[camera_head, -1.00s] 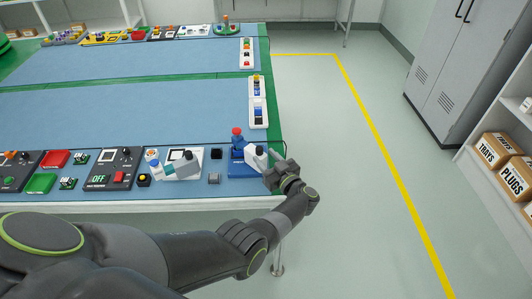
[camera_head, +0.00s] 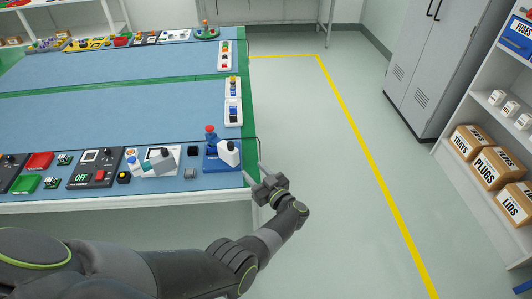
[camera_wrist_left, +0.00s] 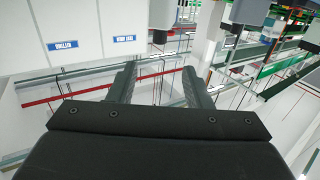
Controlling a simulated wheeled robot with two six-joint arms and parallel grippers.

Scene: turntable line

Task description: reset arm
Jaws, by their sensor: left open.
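My left gripper (camera_head: 254,172) is open and empty in the head view. It is just off the right end of the table (camera_head: 100,203), to the right of and apart from a blue device with a red-topped joystick (camera_head: 211,140) and a white part. In the left wrist view its two fingers (camera_wrist_left: 158,88) stand apart with nothing between them, against walls and overhead structure. My left arm reaches in from the lower left. My right gripper is not in view.
Along the table edge stand a black OFF panel (camera_head: 95,168), a grey-and-white device (camera_head: 152,163) and red and green blocks. A grey cabinet (camera_head: 430,65) and a shelf with TRAYS, PLUGS and LIDS boxes (camera_head: 492,167) stand right. The floor between is clear.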

